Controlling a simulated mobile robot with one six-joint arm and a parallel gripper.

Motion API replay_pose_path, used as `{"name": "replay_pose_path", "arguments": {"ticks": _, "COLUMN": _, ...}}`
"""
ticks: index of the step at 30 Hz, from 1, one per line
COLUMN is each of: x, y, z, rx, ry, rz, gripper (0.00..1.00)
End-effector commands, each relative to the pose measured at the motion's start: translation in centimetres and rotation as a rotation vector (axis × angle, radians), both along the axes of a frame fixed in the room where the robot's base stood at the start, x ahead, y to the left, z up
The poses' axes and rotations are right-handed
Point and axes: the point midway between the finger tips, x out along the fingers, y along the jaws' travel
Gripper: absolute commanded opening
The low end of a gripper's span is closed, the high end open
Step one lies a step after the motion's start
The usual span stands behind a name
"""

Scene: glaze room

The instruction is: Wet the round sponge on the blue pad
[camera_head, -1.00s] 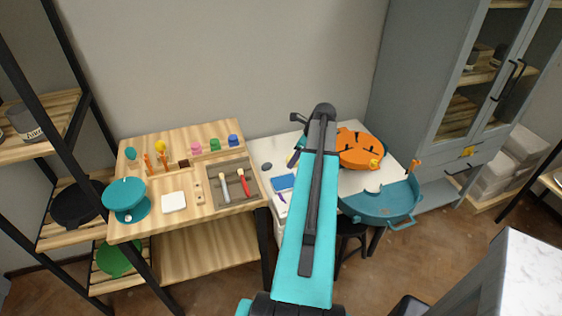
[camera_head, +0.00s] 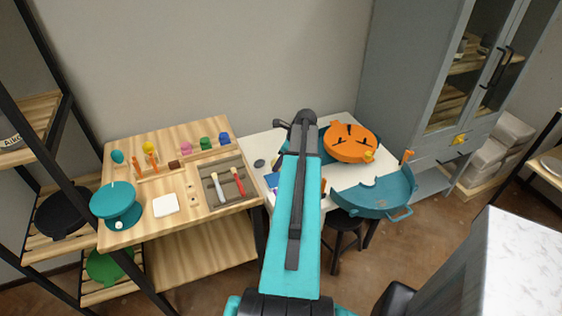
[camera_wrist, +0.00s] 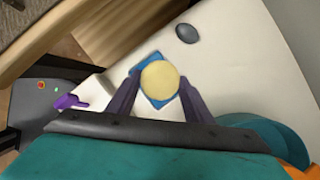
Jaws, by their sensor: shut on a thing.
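The round sponge (camera_wrist: 160,80) is pale yellow and sits between the fingers of my gripper (camera_wrist: 159,98) in the wrist view. My gripper is shut on it. The blue pad (camera_wrist: 152,60) lies on the white table directly behind the sponge in that view, with its edges and corners showing around it. I cannot tell whether the sponge touches the pad. In the head view the blue pad (camera_head: 272,181) shows only in part beside my arm, which hides the sponge and the fingertips.
A dark grey oval stone (camera_wrist: 187,33) and a purple tool (camera_wrist: 70,101) lie near the pad. An orange round item (camera_head: 350,143) and a teal tray (camera_head: 375,196) are to the right. A wooden bench (camera_head: 225,213) with tools stands left.

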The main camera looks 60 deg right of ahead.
Motion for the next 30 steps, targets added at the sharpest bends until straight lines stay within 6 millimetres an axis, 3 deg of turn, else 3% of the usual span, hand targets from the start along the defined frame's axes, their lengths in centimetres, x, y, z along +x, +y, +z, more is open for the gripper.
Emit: {"name": "replay_pose_path", "arguments": {"ticks": 30, "x": -0.2, "y": -0.1, "z": -5.9, "rx": 0.0, "ry": 0.0, "rz": -0.003, "gripper": 0.29}}
